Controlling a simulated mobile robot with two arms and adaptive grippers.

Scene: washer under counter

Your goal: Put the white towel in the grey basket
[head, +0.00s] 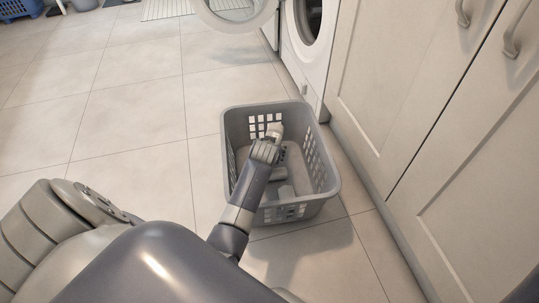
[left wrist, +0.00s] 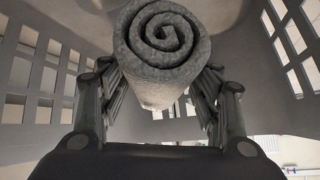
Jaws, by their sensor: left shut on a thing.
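The grey basket (head: 236,118) stands on the floor in the middle of the head view, a plastic laundry basket with square holes in its walls. My left arm reaches down into it, and its gripper is mostly hidden there in the head view. In the left wrist view my left gripper (left wrist: 161,92) is shut on the white towel (left wrist: 165,40), which is rolled up with its spiral end towards the camera. The basket's holed walls (left wrist: 60,58) surround the towel and fingers. Whether the towel touches the basket floor I cannot tell. My right gripper is not in view.
A white washer (head: 306,58) with its round door (head: 236,22) swung open stands behind the basket. Pale cabinets (head: 400,90) with handles run close along the right. A blue basket (head: 20,8) is at the far top left. The tiled floor (head: 130,120) on the left is clear.

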